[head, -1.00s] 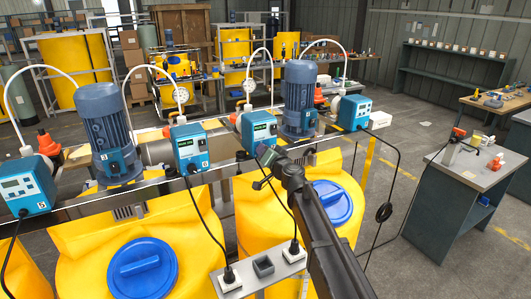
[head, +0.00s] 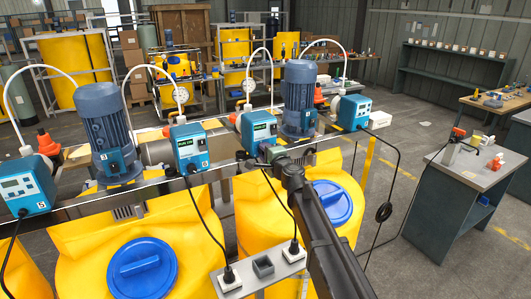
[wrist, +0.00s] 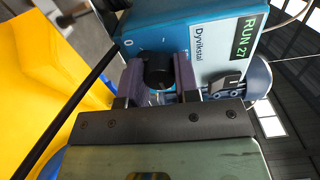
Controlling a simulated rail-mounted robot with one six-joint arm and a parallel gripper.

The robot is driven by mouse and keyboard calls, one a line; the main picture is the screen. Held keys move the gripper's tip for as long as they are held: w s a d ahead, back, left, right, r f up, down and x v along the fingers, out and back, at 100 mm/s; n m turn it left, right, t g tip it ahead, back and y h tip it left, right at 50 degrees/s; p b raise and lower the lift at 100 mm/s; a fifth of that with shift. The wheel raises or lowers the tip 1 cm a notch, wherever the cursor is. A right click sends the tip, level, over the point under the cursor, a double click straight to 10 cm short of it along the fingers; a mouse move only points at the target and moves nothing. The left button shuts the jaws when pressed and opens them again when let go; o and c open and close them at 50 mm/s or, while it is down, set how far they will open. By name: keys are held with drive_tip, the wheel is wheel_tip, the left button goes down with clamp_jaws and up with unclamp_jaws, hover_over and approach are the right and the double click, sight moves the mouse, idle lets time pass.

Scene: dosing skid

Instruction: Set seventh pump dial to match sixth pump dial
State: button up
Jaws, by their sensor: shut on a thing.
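A row of teal dosing pumps stands on the skid's rail. My gripper (head: 268,153) is at the front of a pump (head: 257,129) right of the middle of the row. In the wrist view my gripper (wrist: 158,76) is shut on that pump's black dial (wrist: 158,73), with one finger on each side. A "0" mark and scale ticks show on the pump face beside the dial; its pointer cannot be made out. The green display (wrist: 243,37) reads "RUN 27".
Blue motors (head: 107,130) and (head: 300,98) stand between the pumps. Yellow tanks (head: 215,200) with blue lids (head: 142,268) are below the rail. Black cables hang to a socket strip (head: 290,257) beside my arm. A bench (head: 470,170) stands at right.

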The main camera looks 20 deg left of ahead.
drive_tip(key=m, duration=0.5)
drive_tip(key=shift+m, duration=0.3)
drive_tip(key=m, duration=0.4)
drive_tip(key=shift+f+m, duration=0.1)
drive_tip(key=shift+m, duration=0.3)
drive_tip(key=o, duration=0.9)
drive_tip(key=v, duration=1.1)
